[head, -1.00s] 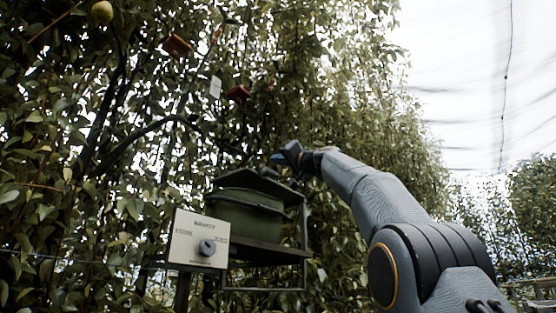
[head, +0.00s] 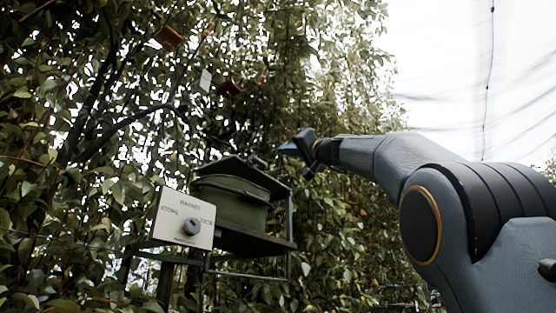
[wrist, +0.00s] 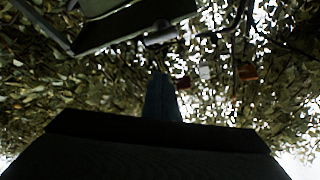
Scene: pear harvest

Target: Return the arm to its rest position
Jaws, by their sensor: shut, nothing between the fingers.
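My arm reaches in from the right of the head view and is bent at a large grey joint. My gripper (head: 296,147) is at its end, pointing left in front of the foliage. It is up and to the right of the green container on the stand, apart from it, and holds nothing. In the wrist view the closed fingers (wrist: 161,98) show as a narrow dark bluish shape in the middle.
A green lidded container (head: 232,198) sits on a metal stand. A white panel with a round knob (head: 191,227) is fixed at its front left. Red and orange tags (head: 229,88) and a white tag (head: 205,80) hang among dense leaves. Open room lies at upper right.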

